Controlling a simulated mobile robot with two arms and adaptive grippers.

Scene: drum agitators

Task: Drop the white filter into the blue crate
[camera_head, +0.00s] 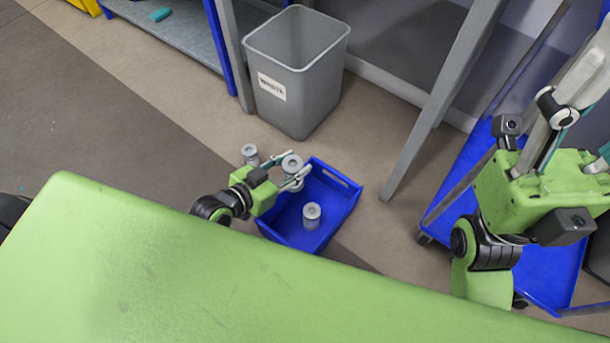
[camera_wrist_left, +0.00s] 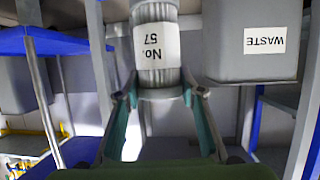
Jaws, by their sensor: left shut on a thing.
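My left gripper (camera_head: 294,176) is shut on a white filter (camera_head: 292,163), a ribbed cylinder. In the left wrist view this filter (camera_wrist_left: 157,45) sits between the fingertips, with a label reading "No. 57" upside down. The blue crate (camera_head: 345,205) is on the floor beyond the green surface; the held filter appears over its far-left corner. A similar filter (camera_head: 311,216) stands inside the crate. Another (camera_head: 250,154) is left of the crate, partly behind my left gripper. My right gripper (camera_head: 575,145) is at the right edge, partly cut off.
A grey waste bin (camera_head: 296,75) stands behind the crate; it also shows in the left wrist view (camera_wrist_left: 250,45). Grey posts (camera_head: 440,100) stand to the right. A blue trolley (camera_head: 460,185) is under my right arm. The floor left of the crate (camera_head: 110,130) is mostly clear.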

